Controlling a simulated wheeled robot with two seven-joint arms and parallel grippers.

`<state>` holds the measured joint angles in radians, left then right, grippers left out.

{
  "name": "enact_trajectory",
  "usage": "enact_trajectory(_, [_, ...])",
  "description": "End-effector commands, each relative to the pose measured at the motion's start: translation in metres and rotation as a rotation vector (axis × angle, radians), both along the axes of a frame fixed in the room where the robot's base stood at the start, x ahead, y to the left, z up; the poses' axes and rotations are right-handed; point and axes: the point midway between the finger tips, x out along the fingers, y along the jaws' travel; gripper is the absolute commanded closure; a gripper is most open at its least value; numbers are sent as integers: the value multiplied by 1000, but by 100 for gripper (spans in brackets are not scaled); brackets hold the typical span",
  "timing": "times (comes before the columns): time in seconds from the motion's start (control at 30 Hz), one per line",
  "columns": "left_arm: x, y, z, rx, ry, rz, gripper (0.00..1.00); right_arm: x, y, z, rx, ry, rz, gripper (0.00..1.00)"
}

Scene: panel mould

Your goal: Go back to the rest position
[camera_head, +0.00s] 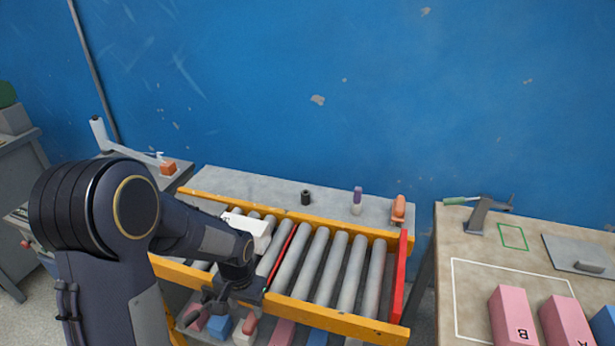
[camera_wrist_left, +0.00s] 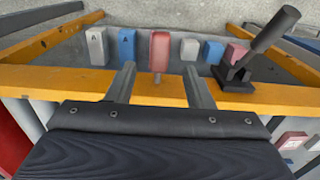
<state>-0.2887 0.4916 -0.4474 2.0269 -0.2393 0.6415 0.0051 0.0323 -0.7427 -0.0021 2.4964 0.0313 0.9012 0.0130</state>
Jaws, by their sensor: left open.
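My left arm comes in from the left in the head view and reaches down to the front rail of the roller conveyor (camera_head: 330,318). My left gripper (camera_head: 236,290) is low beside that rail, partly hidden by its own wrist. In the left wrist view its two fingers (camera_wrist_left: 159,70) stand apart over the orange rail (camera_wrist_left: 75,80), with no object clearly held between them. A red rounded piece (camera_wrist_left: 160,50) shows beyond the fingertips; I cannot tell its distance. My right gripper is not in view.
A black lever clamp (camera_wrist_left: 238,72) sits on the rail close by. Several blocks, including a blue one (camera_wrist_left: 127,45), stand beyond. A white block (camera_head: 255,229) lies on the rollers. The right table (camera_head: 448,235) holds pink blocks (camera_head: 513,318) and a grey plate (camera_head: 575,252).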

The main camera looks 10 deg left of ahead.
Motion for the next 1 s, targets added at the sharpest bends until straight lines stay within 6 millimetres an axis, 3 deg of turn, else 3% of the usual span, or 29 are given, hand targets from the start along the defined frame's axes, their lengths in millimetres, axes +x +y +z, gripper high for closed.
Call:
enact_trajectory(0.13, [-5, -1, 13, -36, -20, 24, 53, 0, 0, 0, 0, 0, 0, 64])
enact_trajectory(0.27, [-22, -6, 49, -130, -79, 80, 53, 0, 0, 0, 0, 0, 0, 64])
enact_trajectory(0.4, [-54, -13, 98, -249, -170, 140, 53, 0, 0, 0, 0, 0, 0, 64])
enact_trajectory(0.6, [-109, -24, 148, -355, -314, 191, 53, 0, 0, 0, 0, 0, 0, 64])
enact_trajectory(0.8, [-150, -35, 167, -385, -421, 214, 53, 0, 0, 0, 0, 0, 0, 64])
enact_trajectory(1.0, [-164, -39, 170, -386, -458, 220, 53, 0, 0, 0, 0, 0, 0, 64])
